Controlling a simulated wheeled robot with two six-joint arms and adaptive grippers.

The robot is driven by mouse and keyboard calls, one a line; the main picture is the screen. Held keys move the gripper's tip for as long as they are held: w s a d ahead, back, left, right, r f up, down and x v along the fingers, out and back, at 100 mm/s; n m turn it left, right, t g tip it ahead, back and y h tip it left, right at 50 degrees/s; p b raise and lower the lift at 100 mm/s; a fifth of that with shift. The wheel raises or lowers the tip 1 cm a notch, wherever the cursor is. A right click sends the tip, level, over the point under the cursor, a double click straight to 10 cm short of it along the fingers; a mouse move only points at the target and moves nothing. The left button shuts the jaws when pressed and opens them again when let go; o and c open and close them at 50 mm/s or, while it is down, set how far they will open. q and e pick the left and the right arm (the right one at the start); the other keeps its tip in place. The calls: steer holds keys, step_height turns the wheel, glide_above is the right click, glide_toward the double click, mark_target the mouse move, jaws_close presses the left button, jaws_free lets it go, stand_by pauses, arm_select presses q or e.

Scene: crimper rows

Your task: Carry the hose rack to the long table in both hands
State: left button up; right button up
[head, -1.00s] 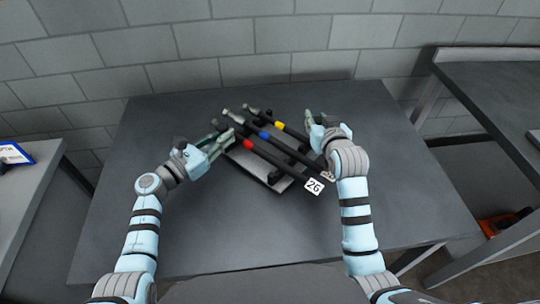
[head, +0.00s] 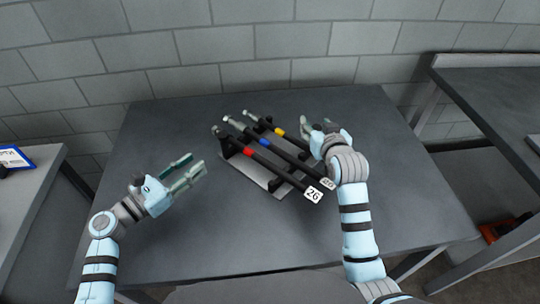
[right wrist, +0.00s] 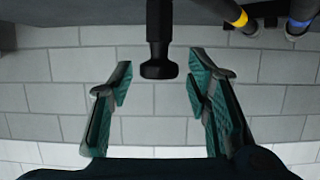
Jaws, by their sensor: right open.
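The hose rack (head: 246,172) stands on a dark grey table (head: 150,230). It has a pale base plate and black supports, and carries black hoses with a red, a blue and a yellow band and metal ends. A white tag marked 26 (head: 313,195) is at its near right end. My left gripper (head: 194,167) is open and empty, to the left of the rack and apart from it. My right gripper (head: 312,124) is open at the rack's right side. In the right wrist view a black knobbed bar (right wrist: 159,45) lies between its open fingers; contact is not visible.
A pale surface (head: 30,205) at the left holds a blue-edged sign (head: 18,158). A block wall closes the back. The table around the rack is clear.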

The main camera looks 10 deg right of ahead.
arm_select(q)
steer(key=shift+s+a, duration=0.3)
arm_select(e)
steer(key=shift+s, duration=0.2)
steer(key=v, duration=1.1)
steer(key=shift+s+r, duration=0.15)
steer(key=shift+s, duration=0.15)
arm_select(q)
steer(key=shift+w, duration=0.1)
